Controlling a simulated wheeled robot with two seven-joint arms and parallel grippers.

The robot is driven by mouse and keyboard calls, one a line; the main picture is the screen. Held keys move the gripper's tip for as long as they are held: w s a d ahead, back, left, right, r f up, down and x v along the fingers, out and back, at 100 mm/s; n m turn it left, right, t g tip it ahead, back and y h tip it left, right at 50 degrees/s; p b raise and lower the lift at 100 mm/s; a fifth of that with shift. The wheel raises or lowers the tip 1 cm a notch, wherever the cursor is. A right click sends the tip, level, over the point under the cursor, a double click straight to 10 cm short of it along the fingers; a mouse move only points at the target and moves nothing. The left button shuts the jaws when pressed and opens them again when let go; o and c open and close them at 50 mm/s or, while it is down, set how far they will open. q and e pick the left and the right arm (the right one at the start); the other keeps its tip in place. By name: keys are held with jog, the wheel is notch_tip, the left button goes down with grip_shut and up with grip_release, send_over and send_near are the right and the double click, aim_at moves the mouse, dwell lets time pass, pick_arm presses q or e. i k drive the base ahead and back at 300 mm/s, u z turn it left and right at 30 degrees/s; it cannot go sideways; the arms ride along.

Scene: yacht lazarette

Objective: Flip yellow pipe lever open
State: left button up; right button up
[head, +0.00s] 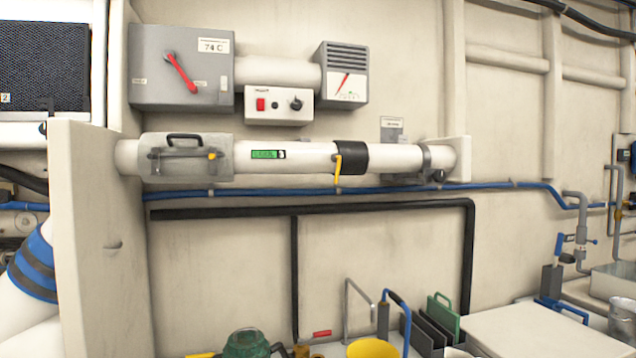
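In the head view, a small yellow lever (338,170) sits at the left edge of a black collar (352,157) on the thick white horizontal pipe (395,158). The lever points downward, across the pipe's line, and its lower end hangs just below the pipe. A green label (265,154) is on the pipe to the left of the lever. Neither of my grippers is in view. Nothing touches the lever.
A grey cover (186,160) with a black handle is on the pipe's left. A grey box (180,75) with a red pointer and a switch panel (278,105) are above. A beige partition (95,240) stands left. A blue hose (400,188) runs behind, below the pipe.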

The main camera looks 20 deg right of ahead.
aim_at(335, 157)
jog(key=k, duration=0.65)
jog(key=z, duration=0.55)
jog(key=i, duration=1.3)
jog(key=u, duration=0.15)
